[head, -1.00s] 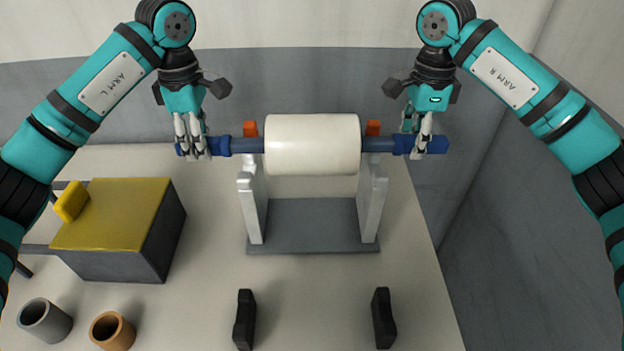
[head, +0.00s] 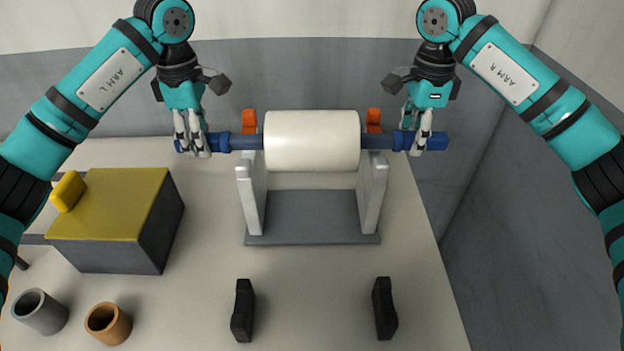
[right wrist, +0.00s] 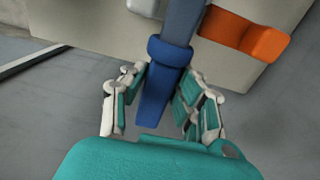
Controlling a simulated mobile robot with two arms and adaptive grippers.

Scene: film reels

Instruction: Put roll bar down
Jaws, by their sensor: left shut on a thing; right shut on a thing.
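The roll bar (head: 377,142) is a dark blue bar with brighter blue ends, and it runs through a thick white roll (head: 312,141). It lies level above a grey stand (head: 312,215) with two light uprights and orange catches (head: 374,119) at the back. Whether the bar touches the uprights I cannot tell. My left gripper (head: 193,148) is shut on the bar's left end. My right gripper (head: 422,146) is shut on its right end. In the right wrist view the fingers sit on both sides of the bar's blue end (right wrist: 158,95).
Two black notched supports (head: 243,311) (head: 385,308) stand at the table's front. A yellow-topped grey box (head: 110,210) is at left, with a grey cup (head: 40,312) and an orange cup (head: 108,323) before it. The table (head: 315,290) is clear between the supports.

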